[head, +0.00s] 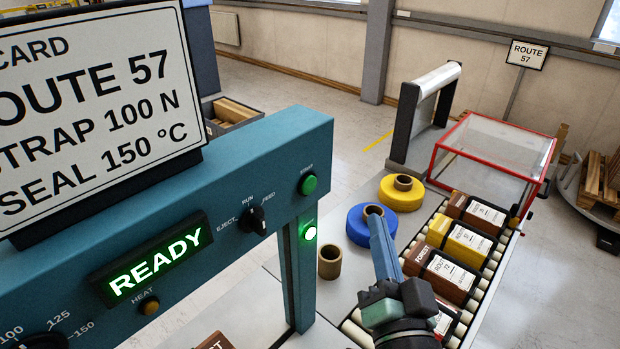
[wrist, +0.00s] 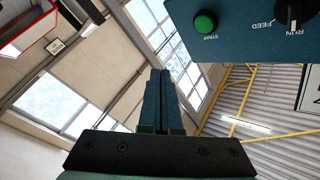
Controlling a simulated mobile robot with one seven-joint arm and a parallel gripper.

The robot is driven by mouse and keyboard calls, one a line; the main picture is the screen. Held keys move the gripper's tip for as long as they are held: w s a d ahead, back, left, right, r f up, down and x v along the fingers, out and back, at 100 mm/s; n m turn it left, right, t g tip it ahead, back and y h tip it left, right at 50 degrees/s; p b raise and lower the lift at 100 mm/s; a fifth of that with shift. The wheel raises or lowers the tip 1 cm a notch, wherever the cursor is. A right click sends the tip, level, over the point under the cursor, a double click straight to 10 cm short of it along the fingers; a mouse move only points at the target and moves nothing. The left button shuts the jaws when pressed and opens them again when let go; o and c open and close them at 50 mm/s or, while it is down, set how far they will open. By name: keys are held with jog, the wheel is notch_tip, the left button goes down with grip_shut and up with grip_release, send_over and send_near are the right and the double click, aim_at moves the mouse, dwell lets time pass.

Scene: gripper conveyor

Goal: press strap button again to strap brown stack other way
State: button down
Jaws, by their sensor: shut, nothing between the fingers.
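The green STRAP button (head: 308,184) sits on the teal machine's beam; it also shows in the wrist view (wrist: 205,22). In the wrist view the closed fingers (wrist: 160,75) point upward, below and left of the STRAP button. A brown stack (head: 214,341) shows partly at the bottom edge, left of the post; its strapping is hidden. The display (head: 155,258) reads READY.
A knob (head: 256,218) marked EJECT, RUN, FEED sits left of the STRAP button. Strapped brown and yellow stacks (head: 460,243) line the roller conveyor (head: 480,290) at right. Blue (head: 358,228) and yellow (head: 401,196) rolls and a brown core (head: 330,262) stand on the table.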

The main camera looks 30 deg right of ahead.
aim_at(309, 185)
jog(key=w+a+p, duration=0.3)
jog(key=w+p, duration=0.5)
jog(key=p, duration=0.2)
jog(key=shift+w+p, duration=0.2)
jog(key=shift+p, duration=0.15)
jog(key=shift+w+r+p, duration=0.2)
jog(key=shift+w+p, duration=0.05)
jog(key=shift+p, duration=0.75)
dwell(1.3)
jog(key=shift+w+a+f+p, duration=0.1)
jog(key=shift+w+f+p, duration=0.05)
jog(key=shift+p, duration=0.2)
